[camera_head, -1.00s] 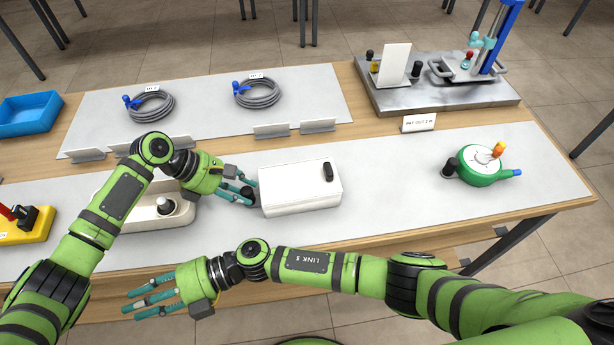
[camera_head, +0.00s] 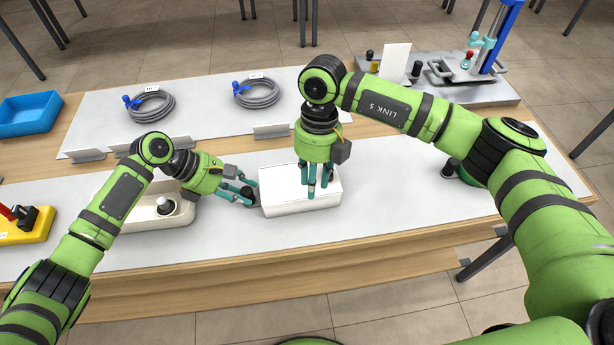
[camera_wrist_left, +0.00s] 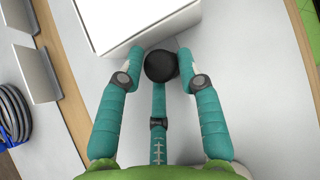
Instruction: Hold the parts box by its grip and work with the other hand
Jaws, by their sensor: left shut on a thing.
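The white parts box (camera_head: 282,200) stands on the grey mat, and its corner shows at the top of the left wrist view (camera_wrist_left: 110,22). A round black grip knob (camera_wrist_left: 160,66) sticks out at its left side. My left gripper (camera_head: 249,193) is shut on this knob, its teal fingers around it. My right gripper (camera_head: 313,188) points straight down over the right half of the box's lid, fingertips at or just above it. Its fingers hide the small black handle on the lid. Whether they are closed on it I cannot tell.
A cream tray (camera_head: 115,211) with a knob sits left of the box, beside a yellow block (camera_head: 30,232). Two coiled grey cables (camera_head: 152,106) and low metal stops lie behind. A metal fixture plate (camera_head: 490,95) stands back right. My right arm mostly covers the green round device.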

